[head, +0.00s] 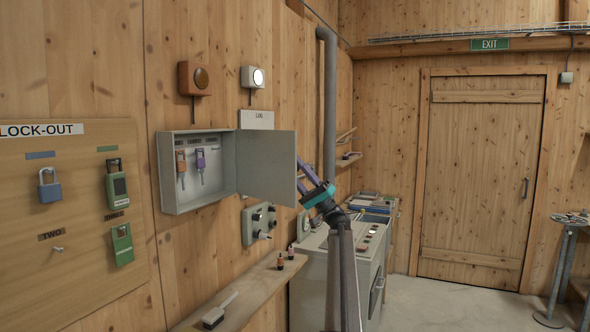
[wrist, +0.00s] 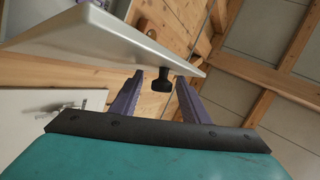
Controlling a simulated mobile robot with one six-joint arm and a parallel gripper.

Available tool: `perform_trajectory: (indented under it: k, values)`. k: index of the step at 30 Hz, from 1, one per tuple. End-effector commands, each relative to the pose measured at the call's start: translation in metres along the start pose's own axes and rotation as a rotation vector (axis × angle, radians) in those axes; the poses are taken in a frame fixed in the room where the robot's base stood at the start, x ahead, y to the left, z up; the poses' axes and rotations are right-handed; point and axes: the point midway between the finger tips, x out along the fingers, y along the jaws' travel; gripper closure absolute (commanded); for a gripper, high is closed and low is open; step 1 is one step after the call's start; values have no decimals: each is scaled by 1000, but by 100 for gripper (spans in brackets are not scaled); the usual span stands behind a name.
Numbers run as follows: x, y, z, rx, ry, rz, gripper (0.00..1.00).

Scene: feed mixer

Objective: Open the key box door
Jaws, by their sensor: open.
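The grey key box (head: 168,176) hangs on the wooden wall in the head view. Its door (head: 266,163) stands open, swung out to the right, and the inside shows. An orange-tagged key (head: 181,161) and a purple-tagged key (head: 200,160) hang inside. My gripper (head: 304,174) is at the door's free right edge, partly hidden behind it. In the wrist view, my gripper (wrist: 157,82) is open, with its two purple fingers apart. A black knob (wrist: 162,84) on the door panel (wrist: 95,35) sits between the fingertips; I cannot tell whether they touch it.
A lock-out board (head: 75,230) with padlocks is left of the box. A control panel (head: 259,222) and a shelf (head: 240,292) with a brush (head: 219,311) are below. A grey cabinet (head: 312,270) stands under my arm.

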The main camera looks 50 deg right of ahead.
Motion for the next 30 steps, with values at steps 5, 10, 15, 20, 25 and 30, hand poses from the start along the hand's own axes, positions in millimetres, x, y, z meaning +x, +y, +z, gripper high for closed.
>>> perform_trajectory:
  k: [5,10,15,20,25,30]
  values:
    - [-9,1,1,1,0,0,58]
    - [-29,2,1,0,1,1,58]
    - [-56,4,1,1,1,1,58]
    - [-81,4,0,-1,2,1,58]
    - [-108,4,0,0,1,0,58]
    - [-127,4,0,0,1,0,58]
